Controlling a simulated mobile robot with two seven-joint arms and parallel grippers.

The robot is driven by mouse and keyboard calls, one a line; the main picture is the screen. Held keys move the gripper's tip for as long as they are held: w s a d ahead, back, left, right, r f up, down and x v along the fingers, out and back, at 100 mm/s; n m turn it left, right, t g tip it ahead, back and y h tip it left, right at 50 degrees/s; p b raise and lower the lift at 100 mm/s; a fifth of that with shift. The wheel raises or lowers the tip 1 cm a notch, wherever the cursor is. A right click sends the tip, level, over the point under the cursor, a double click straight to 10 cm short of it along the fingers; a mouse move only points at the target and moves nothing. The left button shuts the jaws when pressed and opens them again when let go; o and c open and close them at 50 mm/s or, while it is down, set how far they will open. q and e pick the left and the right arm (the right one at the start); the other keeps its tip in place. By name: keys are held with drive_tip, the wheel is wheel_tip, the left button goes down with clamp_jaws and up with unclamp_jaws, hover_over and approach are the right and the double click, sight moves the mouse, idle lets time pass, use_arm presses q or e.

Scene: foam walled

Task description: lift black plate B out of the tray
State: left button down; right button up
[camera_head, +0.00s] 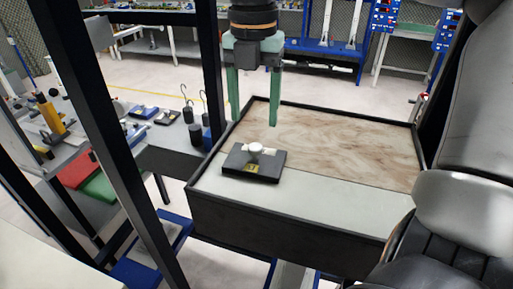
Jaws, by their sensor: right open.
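A black plate (270,167) with a white knob on top and a small yellow label lies in the left part of the dark-walled tray (285,228). The label is too small to read, so I cannot tell its letter. It is the only black plate I see in the tray. My right gripper (253,122) hangs fingers-down above the plate, its two green fingers spread apart. The fingertips look higher than the knob and hold nothing. My left gripper is not in view.
The rest of the tray floor, brown-streaked (340,140) and pale grey (350,200), is bare. Dark upright posts (110,120) stand left of the tray. Behind them a side bench (180,145) bears dark weights (196,134) and hooks.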

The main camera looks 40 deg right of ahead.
sight(255, 146)
drive_tip(key=shift+d+f+p, duration=0.1)
drive_tip(key=shift+f+p, duration=0.35)
drive_tip(key=shift+f, duration=3.05)
clamp_jaws()
drive_tip(key=shift+r, duration=0.15)
